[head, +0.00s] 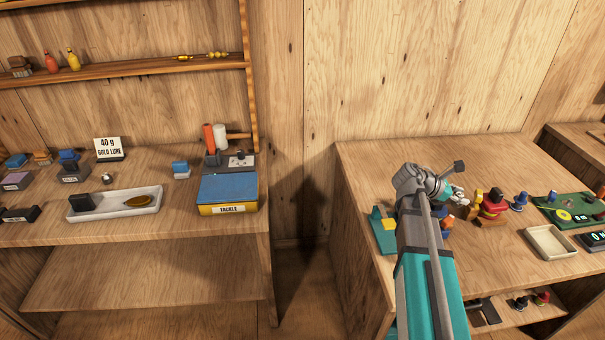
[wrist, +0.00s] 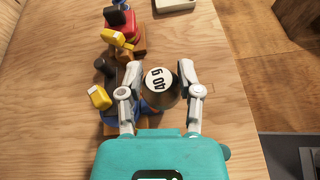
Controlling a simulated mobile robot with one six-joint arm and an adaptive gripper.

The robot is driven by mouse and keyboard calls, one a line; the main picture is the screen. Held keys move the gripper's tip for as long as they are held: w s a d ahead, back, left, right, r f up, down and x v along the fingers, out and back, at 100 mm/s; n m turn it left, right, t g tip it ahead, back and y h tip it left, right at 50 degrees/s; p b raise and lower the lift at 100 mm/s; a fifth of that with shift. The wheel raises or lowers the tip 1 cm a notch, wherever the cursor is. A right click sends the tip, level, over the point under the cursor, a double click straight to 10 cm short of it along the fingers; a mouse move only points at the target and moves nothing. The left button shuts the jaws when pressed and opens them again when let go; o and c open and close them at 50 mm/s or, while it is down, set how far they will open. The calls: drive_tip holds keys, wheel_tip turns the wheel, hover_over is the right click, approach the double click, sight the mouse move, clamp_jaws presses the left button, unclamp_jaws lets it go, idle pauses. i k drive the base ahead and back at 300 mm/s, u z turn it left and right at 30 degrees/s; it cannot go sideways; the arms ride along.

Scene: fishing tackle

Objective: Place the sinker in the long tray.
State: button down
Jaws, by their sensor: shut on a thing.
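My gripper (wrist: 160,88) is shut on the sinker (wrist: 159,82), a dark round weight whose pale top reads "40 g"; one finger is on each side of it. In the head view my gripper (head: 456,192) is over the right table, and the sinker cannot be made out clearly there. The long tray (head: 108,206) is white and shallow and lies on the left table. It holds a dark block (head: 82,202) at its left end and a gold oval lure (head: 139,201) toward its right.
A blue-topped TACKLE box (head: 228,194) stands right of the tray. A "40 g GOLD LURE" card (head: 109,148) stands behind it. A gap separates the two tables. Colourful reels (head: 491,207) and a cream square tray (head: 551,242) are near my gripper.

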sight(110, 207)
drive_tip(key=u, duration=0.4)
drive_tip(key=i, duration=0.2)
drive_tip(key=u, duration=1.7)
drive_tip(key=k, duration=0.65)
drive_tip(key=u, duration=0.25)
drive_tip(key=i, duration=1.15)
drive_tip(key=u, duration=0.2)
